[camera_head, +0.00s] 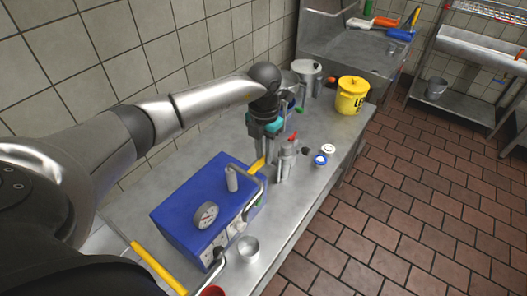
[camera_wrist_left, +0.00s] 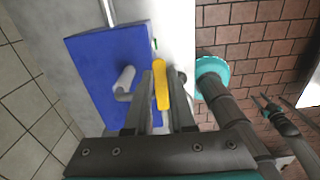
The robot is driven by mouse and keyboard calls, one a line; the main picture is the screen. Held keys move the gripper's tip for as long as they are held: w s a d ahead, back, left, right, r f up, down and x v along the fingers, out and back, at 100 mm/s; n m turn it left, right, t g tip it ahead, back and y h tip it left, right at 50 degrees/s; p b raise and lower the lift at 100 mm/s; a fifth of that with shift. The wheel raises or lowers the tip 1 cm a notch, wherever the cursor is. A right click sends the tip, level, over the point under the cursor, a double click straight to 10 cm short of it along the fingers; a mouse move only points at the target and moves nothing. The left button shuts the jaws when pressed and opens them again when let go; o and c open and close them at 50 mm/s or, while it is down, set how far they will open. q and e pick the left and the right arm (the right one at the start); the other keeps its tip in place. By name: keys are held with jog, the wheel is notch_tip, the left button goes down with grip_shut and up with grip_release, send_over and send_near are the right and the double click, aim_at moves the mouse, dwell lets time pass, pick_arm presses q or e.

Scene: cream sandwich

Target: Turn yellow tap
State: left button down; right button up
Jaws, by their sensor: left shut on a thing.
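The fingers hide part of the tap. The blue machine (camera_wrist_left: 95,75) is at the left there.
A second long yellow bar (camera_head: 158,268) lies at the machine's near end. A metal cup (camera_head: 248,248) stands in front of the machine. Beyond my gripper are a silver bottle (camera_head: 286,160), small lidded jars (camera_head: 321,160) and a yellow bucket (camera_head: 351,95). A tiled wall runs along the back.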

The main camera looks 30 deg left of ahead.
pick_arm(q)
jog(key=s+d+m+b, duration=0.4)
jog(key=m+b, duration=0.3)
jog(key=m, duration=0.8)
jog(key=shift+d, duration=0.2)
jog(key=shift+s+r+m, duration=0.1)
jog(key=shift+m, duration=0.2)
jog(key=c, duration=0.8)
grip_release()
jog(key=shift+o, duration=0.2)
notch_tip(320, 180, up, 15)
jog(key=shift+s, duration=0.1)
